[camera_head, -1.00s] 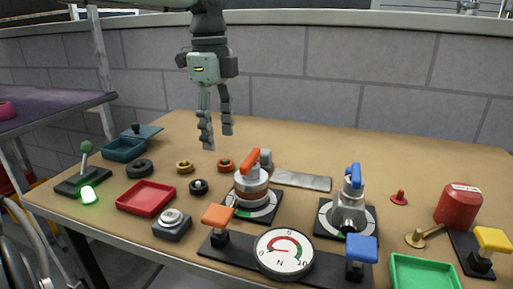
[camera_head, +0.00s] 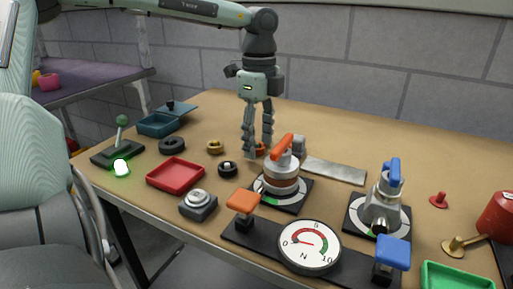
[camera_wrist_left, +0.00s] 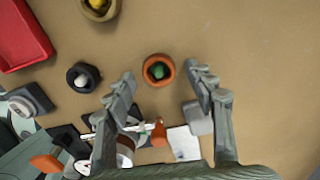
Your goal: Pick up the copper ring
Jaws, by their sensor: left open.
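The copper ring (camera_wrist_left: 172,76) lies flat on the table, a small orange-brown ring with a green peg or spot in its centre. In the head view the ring (camera_head: 260,149) is partly hidden by my fingers. My left gripper (camera_head: 257,153) points down at it, fingers apart and empty. In the wrist view the left fingertips (camera_wrist_left: 160,74) stand on either side of the ring, with gaps on both sides. How far the tips are above the table is hard to tell. My right gripper does not show.
An orange-handled valve (camera_head: 280,178) stands close in front of the gripper, with a grey block (camera_head: 299,145) beside it. A black ring (camera_head: 228,170) and a brass ring (camera_head: 215,146) lie to the left. The table behind the copper ring is clear.

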